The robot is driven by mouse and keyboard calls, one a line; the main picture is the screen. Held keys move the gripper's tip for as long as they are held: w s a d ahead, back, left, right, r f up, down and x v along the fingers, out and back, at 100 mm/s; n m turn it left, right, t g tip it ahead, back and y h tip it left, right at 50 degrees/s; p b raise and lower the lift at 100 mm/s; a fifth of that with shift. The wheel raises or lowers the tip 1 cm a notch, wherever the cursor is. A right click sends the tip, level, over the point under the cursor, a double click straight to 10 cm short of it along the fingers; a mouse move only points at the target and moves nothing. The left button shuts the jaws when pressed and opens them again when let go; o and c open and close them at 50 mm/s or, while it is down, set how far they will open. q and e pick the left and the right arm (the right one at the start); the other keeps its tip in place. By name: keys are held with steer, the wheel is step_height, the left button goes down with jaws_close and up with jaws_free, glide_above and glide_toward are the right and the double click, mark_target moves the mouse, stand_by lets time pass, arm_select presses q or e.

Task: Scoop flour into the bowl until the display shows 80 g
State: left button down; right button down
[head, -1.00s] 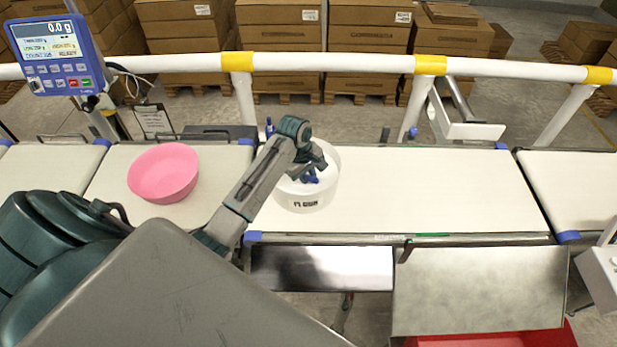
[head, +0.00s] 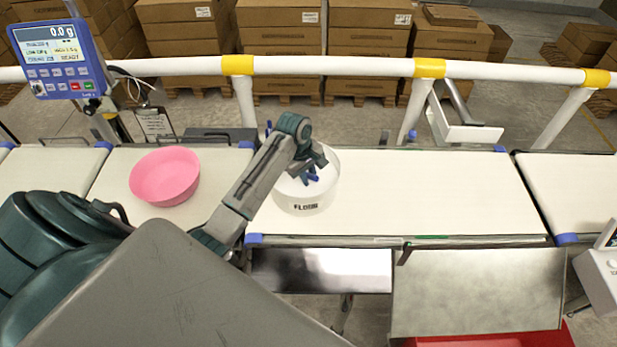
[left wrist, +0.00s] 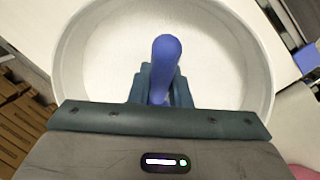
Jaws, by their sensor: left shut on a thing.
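A white tub of flour (head: 306,203) stands on the middle belt, with dark lettering on its front. My left gripper (head: 311,170) is over the tub's opening. It is shut on a blue scoop handle (left wrist: 166,60), which also shows in the head view (head: 311,179). The scoop's far end is hidden from both views. The left wrist view shows white flour (left wrist: 215,60) inside the tub's round rim. A pink bowl (head: 165,178) sits on the belt to the left and looks empty. The display (head: 58,60) reads 0.0 g. My right gripper is not in view.
A white rail (head: 330,66) with yellow bands runs behind the belts. The middle belt (head: 430,190) is clear right of the tub. Two metal plates (head: 478,290) and a red bin (head: 500,340) are in front. Cartons (head: 370,55) stand behind the rail.

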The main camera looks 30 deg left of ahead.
arm_select(q)
steer(key=shift+r, duration=4.75)
